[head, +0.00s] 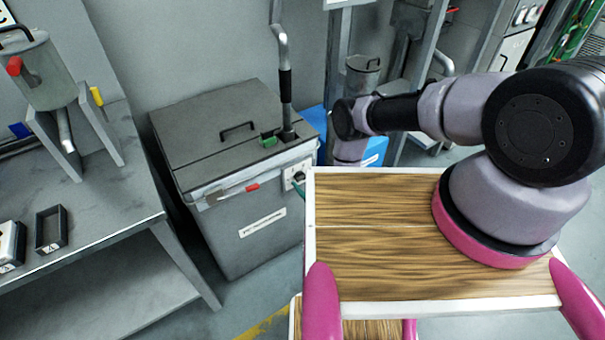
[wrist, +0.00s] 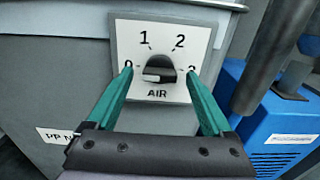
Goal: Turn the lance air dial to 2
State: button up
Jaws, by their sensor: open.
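The air dial is a black knob (wrist: 160,69) on a white square plate (wrist: 185,32) marked 0, 1, 2, 3 and AIR, seen in the wrist view. A pale mark shows at the knob's lower left; I cannot tell exactly which number it indicates. My gripper (wrist: 160,78) is open, its two teal fingers on the left and right of the knob, apart from it in the picture. Its fingertips partly cover the 0 and the 3. In the head view the plate (head: 298,174) sits on the grey cabinet's right side, partly hidden by my arm and the wooden top.
The grey cabinet (head: 240,226) carries a lance pipe (head: 282,50), a green piece (head: 268,141) and a red-handled lever (head: 252,187). A blue box (wrist: 262,112) stands close on the right. A metal bench (head: 100,200) is at left.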

jog(key=shift+w+a, duration=0.25)
jog(key=shift+w, duration=0.1)
grip_shut()
